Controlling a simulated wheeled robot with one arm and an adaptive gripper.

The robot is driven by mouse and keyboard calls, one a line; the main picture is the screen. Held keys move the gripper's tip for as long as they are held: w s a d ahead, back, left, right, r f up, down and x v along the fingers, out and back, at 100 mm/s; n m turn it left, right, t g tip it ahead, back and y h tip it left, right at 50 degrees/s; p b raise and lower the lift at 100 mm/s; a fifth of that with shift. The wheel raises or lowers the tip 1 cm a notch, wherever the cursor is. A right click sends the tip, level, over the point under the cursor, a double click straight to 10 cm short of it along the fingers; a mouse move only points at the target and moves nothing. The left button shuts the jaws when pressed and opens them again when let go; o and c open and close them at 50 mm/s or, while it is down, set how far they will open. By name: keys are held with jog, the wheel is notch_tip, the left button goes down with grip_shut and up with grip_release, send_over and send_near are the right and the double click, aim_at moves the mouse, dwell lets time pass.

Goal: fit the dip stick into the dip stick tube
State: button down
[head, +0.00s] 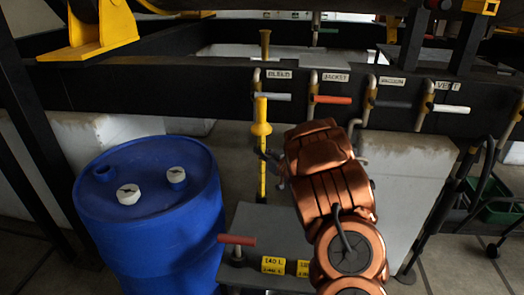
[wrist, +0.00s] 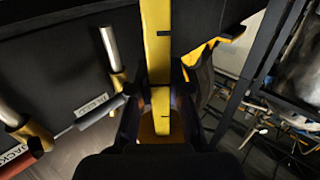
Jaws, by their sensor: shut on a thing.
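The dip stick (head: 262,181) is a flat yellow strip with black marks, topped by a yellow flared handle. It stands about upright in the head view, in front of the dark beam. My gripper (head: 270,160) is shut on it below the handle. In the wrist view the marked yellow strip (wrist: 157,45) runs down between my gripper's dark fingers (wrist: 160,108). In the head view the strip's lower end is close to the grey box top; I cannot tell whether it touches. A brass upright with a flared top (head: 265,44) stands behind the beam; I cannot tell whether it is the tube.
A blue drum (head: 150,225) with white caps stands at left. The grey box (head: 265,218) has yellow volume labels and a red-handled valve (head: 237,240). Labelled valves, including the red-handled jacket valve (head: 331,100), line the dark beam (head: 170,75). A pale block (head: 400,170) stands at right.

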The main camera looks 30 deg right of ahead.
aim_at(263, 179)
jog(key=shift+f+b, duration=3.05)
jog(key=shift+f, duration=3.1)
jog(key=c, duration=1)
grip_release()
jog(key=shift+c, duration=0.2)
jog(key=s+d, duration=0.1)
jog(key=s, duration=1.1)
